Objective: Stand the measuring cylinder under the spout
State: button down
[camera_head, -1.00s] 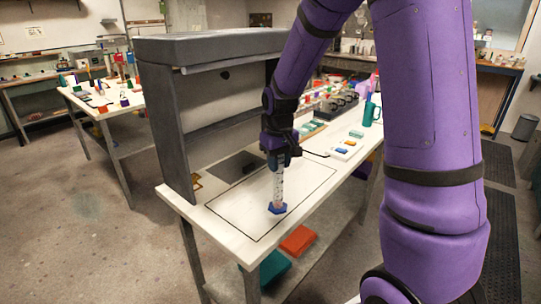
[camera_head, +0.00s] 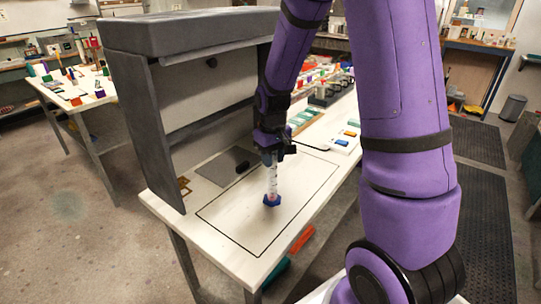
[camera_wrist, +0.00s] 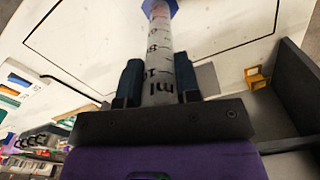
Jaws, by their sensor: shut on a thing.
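The measuring cylinder (camera_head: 272,184) is clear with dark marks and a blue foot, and it is upright. My gripper (camera_head: 271,151) is shut on its upper part. In the wrist view the cylinder (camera_wrist: 159,58) lies between both fingers, with its blue foot at the top edge. In the head view the foot shows over the black-outlined area of the white table (camera_head: 217,213); I cannot tell whether it touches the table. No spout can be made out in these views.
A grey hood-like frame (camera_head: 190,30) stands over the table's left and back. A dark grey plate (camera_head: 218,166) with a small black item lies behind the cylinder. A white tray with coloured blocks (camera_head: 345,141) and several racks sit at the far right. The outlined area's front is clear.

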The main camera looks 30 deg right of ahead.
jog(key=shift+f, duration=0.1)
jog(key=c, duration=0.8)
grip_release()
